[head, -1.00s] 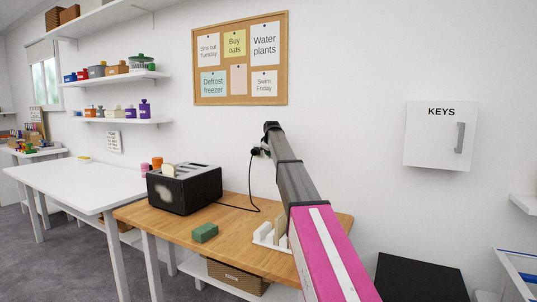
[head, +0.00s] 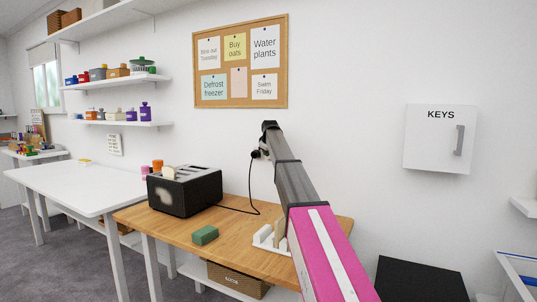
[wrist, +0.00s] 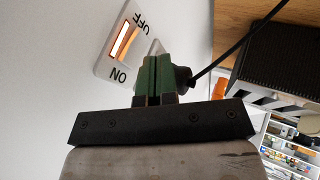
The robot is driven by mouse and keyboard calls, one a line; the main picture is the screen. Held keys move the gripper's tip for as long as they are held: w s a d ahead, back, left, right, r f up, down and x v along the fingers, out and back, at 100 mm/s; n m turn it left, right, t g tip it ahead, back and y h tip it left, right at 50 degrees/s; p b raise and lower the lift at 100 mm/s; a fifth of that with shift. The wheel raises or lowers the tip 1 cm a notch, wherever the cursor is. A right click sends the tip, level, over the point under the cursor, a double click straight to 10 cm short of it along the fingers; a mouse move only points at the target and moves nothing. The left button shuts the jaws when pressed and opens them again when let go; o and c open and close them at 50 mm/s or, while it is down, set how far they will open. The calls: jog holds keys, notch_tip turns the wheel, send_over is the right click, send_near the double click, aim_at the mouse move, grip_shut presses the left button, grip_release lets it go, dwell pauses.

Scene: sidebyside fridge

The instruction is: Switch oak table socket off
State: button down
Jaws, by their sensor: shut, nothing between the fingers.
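The white socket plate (wrist: 108,66) on the wall shows in the wrist view, with "ON" and "OFF" lettering and a lit orange rocker switch (wrist: 122,42) between them. A black plug (wrist: 183,78) with a black cable sits at the plate's lower right. My gripper (wrist: 154,62) has its green fingers shut and empty, in front of the plate's lower right part and beside the plug. I cannot tell whether the fingers touch the plate. In the head view my arm hides the socket plate; the plug (head: 256,153) shows just left of it, above the oak table (head: 180,226).
A black toaster (head: 185,191) with bread stands on the oak table, its cable running to the plug. A green block (head: 205,235) and a white rack (head: 268,240) are on the table. A key cabinet (head: 437,145) hangs at right, a corkboard (head: 240,98) above.

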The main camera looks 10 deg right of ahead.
jog(key=a+v, duration=0.1)
jog(key=v, duration=1)
jog(key=shift+s, duration=0.45)
jog(key=shift+d+f, duration=0.1)
jog(key=shift+f, duration=0.05)
